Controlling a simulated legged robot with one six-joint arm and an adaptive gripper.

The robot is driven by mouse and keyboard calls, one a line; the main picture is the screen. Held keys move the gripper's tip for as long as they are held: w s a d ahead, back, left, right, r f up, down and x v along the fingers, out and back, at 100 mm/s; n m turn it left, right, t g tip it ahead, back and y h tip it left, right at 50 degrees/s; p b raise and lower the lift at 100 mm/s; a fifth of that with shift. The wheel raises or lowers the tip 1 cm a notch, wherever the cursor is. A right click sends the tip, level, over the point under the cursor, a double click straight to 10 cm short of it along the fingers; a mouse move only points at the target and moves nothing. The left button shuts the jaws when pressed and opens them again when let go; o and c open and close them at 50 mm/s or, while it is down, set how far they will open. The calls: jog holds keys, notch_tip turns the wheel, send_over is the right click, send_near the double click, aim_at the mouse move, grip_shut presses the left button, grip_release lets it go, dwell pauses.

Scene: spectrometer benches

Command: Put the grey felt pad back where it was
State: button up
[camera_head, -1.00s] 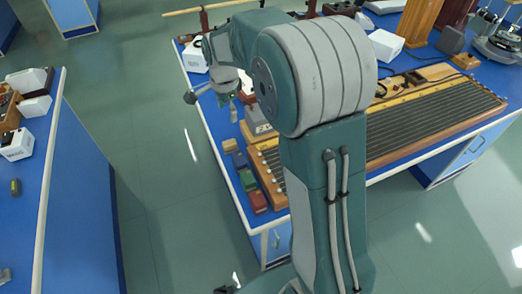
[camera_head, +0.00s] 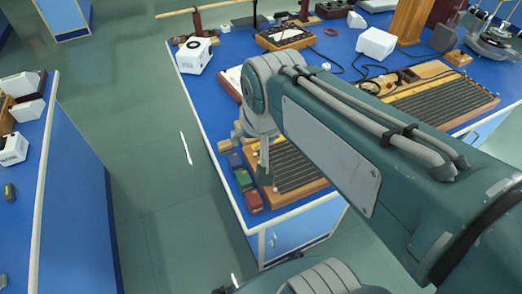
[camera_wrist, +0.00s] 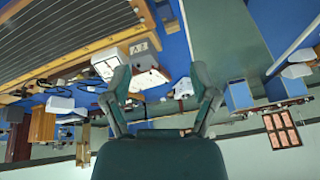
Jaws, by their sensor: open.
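I cannot make out the grey felt pad in either view. My gripper (camera_head: 262,152) is over the left front part of the blue bench, close to the small coloured blocks, in the head view. In the wrist view my gripper (camera_wrist: 160,84) shows two spread fingers with nothing between them. My arm hides part of the bench beneath and behind it.
A white box (camera_head: 194,55) stands farther back. Green floor lies open to the left.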

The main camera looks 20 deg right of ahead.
jog(key=s+n, duration=0.1)
jog(key=s, duration=0.1)
jog(key=s+n, duration=0.1)
jog(key=s, duration=0.1)
jog(key=s+f+n+t, duration=0.1)
jog(key=shift+s, duration=0.4)
